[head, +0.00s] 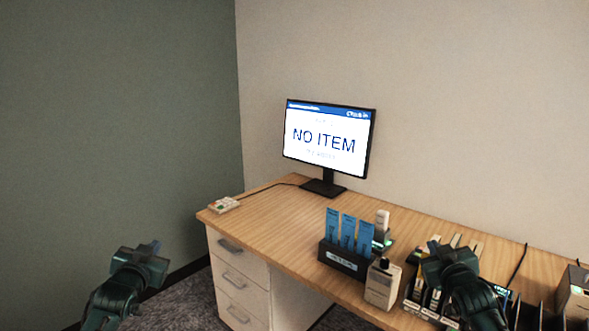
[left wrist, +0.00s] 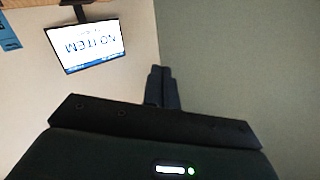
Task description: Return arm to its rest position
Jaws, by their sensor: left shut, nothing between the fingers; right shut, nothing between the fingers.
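My left gripper (head: 150,247) is in the lower left of the head view, in front of the desk's left end and clear of it. It is shut and empty. In the left wrist view its two fingers (left wrist: 161,88) are together with nothing between them. My right gripper (head: 436,247) is at the lower right of the head view, shut and empty. It overlaps the rack of items on the desk in the picture; I cannot tell how far above them it is.
A wooden desk (head: 262,232) holds a monitor (head: 325,140) reading "NO ITEM", a small pad (head: 223,205), a black holder (head: 345,262) with blue cards, a bottle (head: 382,284) and a rack (head: 424,312). A box (head: 575,298) stands far right. The desk's left part is mostly clear.

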